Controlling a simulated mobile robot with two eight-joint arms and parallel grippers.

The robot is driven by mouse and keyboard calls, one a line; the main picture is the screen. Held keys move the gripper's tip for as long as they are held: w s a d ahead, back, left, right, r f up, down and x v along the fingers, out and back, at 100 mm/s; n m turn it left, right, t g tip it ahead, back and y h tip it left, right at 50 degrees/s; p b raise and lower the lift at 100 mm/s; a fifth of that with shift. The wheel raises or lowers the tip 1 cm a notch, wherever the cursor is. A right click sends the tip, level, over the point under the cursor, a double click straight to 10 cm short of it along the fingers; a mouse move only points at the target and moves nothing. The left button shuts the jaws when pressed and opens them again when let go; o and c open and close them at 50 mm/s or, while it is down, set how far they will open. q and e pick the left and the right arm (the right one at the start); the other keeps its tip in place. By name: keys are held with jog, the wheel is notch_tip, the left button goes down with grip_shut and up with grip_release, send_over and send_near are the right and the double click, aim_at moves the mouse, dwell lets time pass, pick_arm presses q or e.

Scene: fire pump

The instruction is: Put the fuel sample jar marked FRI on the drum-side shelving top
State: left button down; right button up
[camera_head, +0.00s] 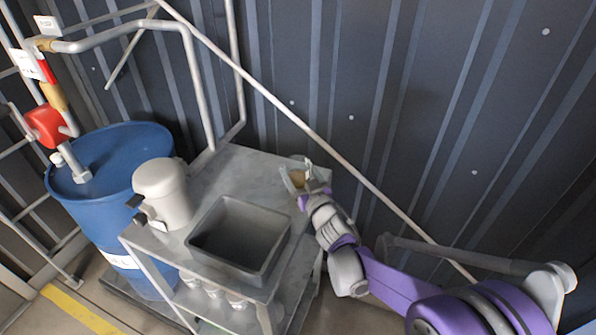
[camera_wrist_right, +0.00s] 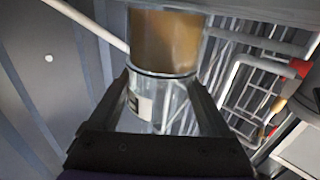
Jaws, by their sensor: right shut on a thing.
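My right gripper (camera_head: 303,184) is shut on a clear jar with amber-brown liquid (camera_head: 297,178). The jar fills the space between the two fingers in the right wrist view (camera_wrist_right: 165,45). A white label with dark marking shows on its glass, but I cannot read it. The grey metal shelving (camera_head: 228,168) stands beside the blue drum (camera_head: 118,150). The jar is at the back right corner of the shelving top; I cannot tell whether it touches the surface. My left gripper is not in view.
On the shelving top stand an empty-looking grey bin (camera_head: 238,238) and a pale canister (camera_head: 163,192). Several jars (camera_head: 215,293) sit on the shelf below. The top behind the bin is clear. A corrugated dark wall (camera_head: 400,100) and a diagonal pipe (camera_head: 268,95) lie behind.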

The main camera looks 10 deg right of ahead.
jog(key=shift+f, duration=0.25)
jog(key=o, duration=1.4)
jog(key=shift+r, duration=0.1)
jog(key=shift+o, duration=0.5)
